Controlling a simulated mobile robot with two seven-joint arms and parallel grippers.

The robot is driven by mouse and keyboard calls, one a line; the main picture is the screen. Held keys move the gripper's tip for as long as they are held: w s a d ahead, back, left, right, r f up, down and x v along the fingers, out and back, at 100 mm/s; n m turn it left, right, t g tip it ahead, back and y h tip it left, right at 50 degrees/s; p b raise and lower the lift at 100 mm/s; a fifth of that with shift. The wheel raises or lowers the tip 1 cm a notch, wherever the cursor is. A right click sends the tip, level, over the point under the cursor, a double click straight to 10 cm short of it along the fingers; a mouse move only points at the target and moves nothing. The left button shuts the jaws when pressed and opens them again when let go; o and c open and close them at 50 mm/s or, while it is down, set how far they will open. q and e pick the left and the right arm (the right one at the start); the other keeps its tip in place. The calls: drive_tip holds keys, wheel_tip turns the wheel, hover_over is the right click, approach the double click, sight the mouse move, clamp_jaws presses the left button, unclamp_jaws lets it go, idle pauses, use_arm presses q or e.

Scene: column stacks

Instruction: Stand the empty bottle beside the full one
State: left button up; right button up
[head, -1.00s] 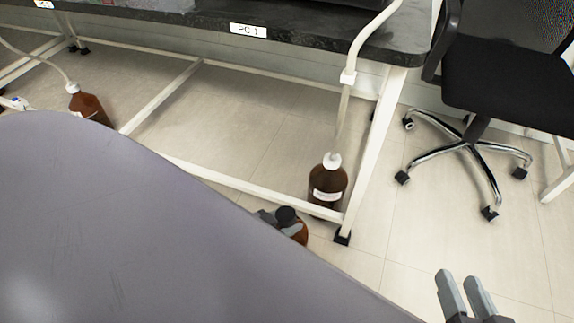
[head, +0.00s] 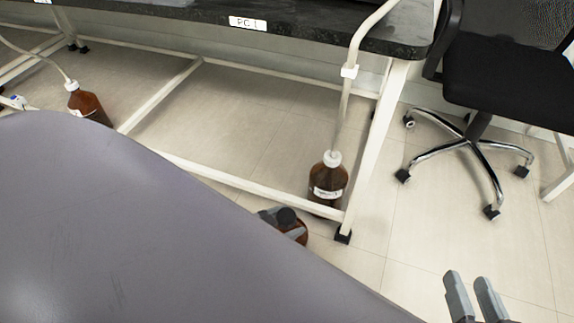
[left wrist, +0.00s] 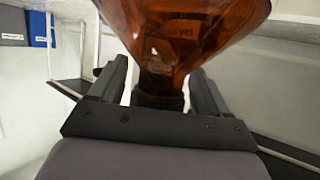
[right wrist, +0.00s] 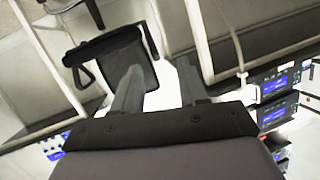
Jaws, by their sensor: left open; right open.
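A brown bottle with a black cap (head: 297,234) is on the floor by the bench's front corner, partly hidden by my grey body. My left gripper (head: 285,222) is at its neck. In the left wrist view the amber bottle (left wrist: 185,35) fills the top, its dark cap between the two spread fingers (left wrist: 160,80). Another brown bottle (head: 328,180), with a white cap, a label and a tube in it, stands upright just behind, inside the bench frame. My right gripper (head: 470,297) is open and empty at the lower right. I cannot tell the liquid levels.
The white bench frame (head: 255,188) has a low rail and a leg beside the bottles. A black office chair (head: 476,130) stands at the right. Another tubed brown bottle (head: 88,104) is at the far left. Floor between chair and bench is clear.

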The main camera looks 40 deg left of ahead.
use_arm(q)
drive_tip(key=shift+s+r, duration=0.1)
drive_tip(key=shift+r, duration=0.15)
drive_tip(key=p+v, duration=0.3)
drive_tip(key=v, duration=0.3)
drive_tip(key=shift+s+r+p, duration=0.15)
drive_tip(key=shift+r+p, duration=0.05)
drive_tip(key=shift+p, duration=0.1)
drive_tip(key=shift+f+p+v, duration=0.1)
drive_tip(key=shift+p+v, duration=0.35)
drive_tip(key=shift+v, duration=0.9)
drive_tip(key=shift+f+p+v, duration=0.15)
drive_tip(key=shift+p+v, duration=0.25)
drive_tip(key=shift+v, duration=0.95)
use_arm(e)
drive_tip(key=shift+w+a+r+m+g, duration=0.1)
drive_tip(key=shift+a+r+m+g, duration=0.15)
drive_tip(key=shift+a+m+g, duration=0.35)
use_arm(q)
drive_tip(key=shift+a, duration=0.1)
use_arm(e)
drive_tip(key=shift+d, duration=0.15)
use_arm(q)
drive_tip(key=shift+s, duration=0.1)
